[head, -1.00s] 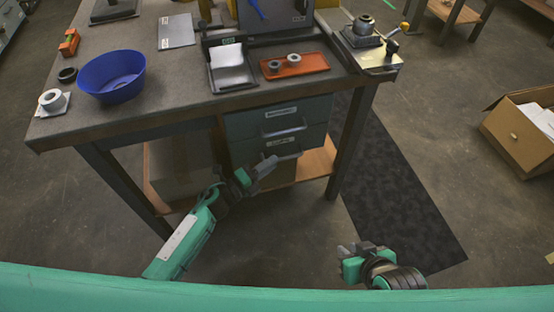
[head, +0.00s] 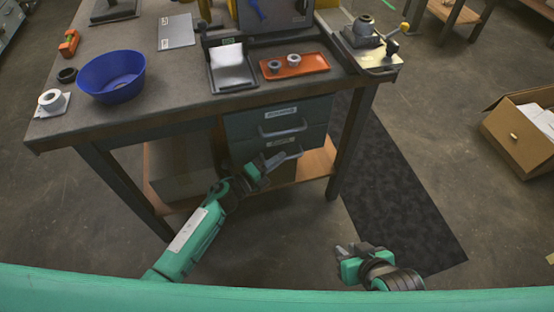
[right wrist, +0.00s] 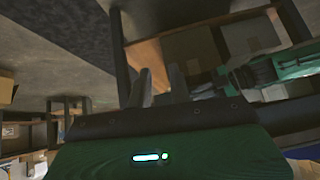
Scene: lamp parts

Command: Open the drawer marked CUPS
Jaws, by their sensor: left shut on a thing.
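Two grey drawers hang under the workbench, an upper drawer (head: 245,125) and a lower drawer (head: 243,150). Each has a white label and a bar handle; the label lettering is too small to read. My left gripper (head: 274,161) is at the lower drawer's handle (head: 292,156) and shut on it, hiding its left part. Both drawers look closed. My right gripper (head: 341,251) is low, over the floor right of the bench, away from the drawers. In the right wrist view its two fingers (right wrist: 161,82) stand apart with nothing between them.
The bench top (head: 180,70) holds a blue bowl (head: 112,77), a white-lined tray (head: 232,68) and an orange tray (head: 305,65). A bench leg (head: 352,140) stands right of the drawers. A cardboard box (head: 515,135) is at far right. The floor in front is clear.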

